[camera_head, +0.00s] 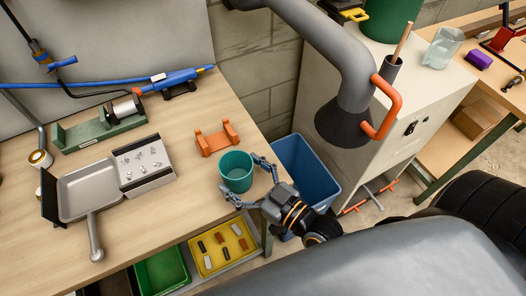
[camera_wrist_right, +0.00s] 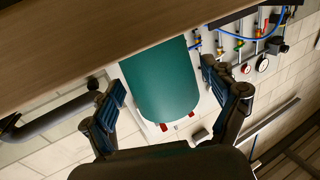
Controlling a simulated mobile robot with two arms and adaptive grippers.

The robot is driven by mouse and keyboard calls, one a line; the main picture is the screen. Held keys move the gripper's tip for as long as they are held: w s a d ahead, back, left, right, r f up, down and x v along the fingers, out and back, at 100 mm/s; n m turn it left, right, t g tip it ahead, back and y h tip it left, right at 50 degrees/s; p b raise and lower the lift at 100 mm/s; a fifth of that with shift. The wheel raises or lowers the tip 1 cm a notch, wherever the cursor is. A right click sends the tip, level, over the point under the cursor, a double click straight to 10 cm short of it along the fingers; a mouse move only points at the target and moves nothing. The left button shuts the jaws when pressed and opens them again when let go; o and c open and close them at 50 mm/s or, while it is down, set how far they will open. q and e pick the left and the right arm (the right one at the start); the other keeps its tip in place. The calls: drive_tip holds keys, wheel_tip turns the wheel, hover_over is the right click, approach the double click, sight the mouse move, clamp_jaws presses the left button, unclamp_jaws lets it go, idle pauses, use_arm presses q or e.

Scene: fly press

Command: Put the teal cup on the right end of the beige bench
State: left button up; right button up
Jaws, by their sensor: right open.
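The teal cup (camera_head: 237,176) stands upright on the beige bench (camera_head: 100,238), at its right end near the edge. My right gripper (camera_head: 240,172) comes in from the right with its fingers spread on two sides of the cup. In the right wrist view the cup (camera_wrist_right: 160,85) sits between the two open fingers, with a gap visible on each side. The bench (camera_wrist_right: 70,40) shows there as a brown surface. My left gripper is not in view.
An orange bracket (camera_head: 217,139) stands just behind the cup. A grey tray (camera_head: 88,190) and a green fixture (camera_head: 98,130) are further left. A blue bin (camera_head: 305,168) is beside the bench's right edge. A grey extraction hood (camera_head: 345,120) hangs at the right.

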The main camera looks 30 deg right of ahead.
drive_tip(key=b+v, duration=0.1)
drive_tip(key=v, duration=1)
drive_tip(key=shift+b, duration=0.35)
drive_tip(key=s+d+f+g+h, duration=0.1)
drive_tip(key=d+f+g+h, duration=0.2)
drive_tip(key=f, duration=1.3)
drive_tip(key=s+d+f+g+h, duration=0.1)
drive_tip(key=d+f+g+h, duration=0.3)
drive_tip(key=f, duration=1.2)
drive_tip(key=s+f+m+g, duration=0.2)
drive_tip(key=s+f+g, duration=0.6)
drive_tip(key=s+f, duration=1)
wheel_tip(320, 180, down, 4)
drive_tip(key=shift+s+d+f, duration=0.1)
drive_tip(key=shift+s+d, duration=0.25)
drive_tip(key=shift+d, duration=0.05)
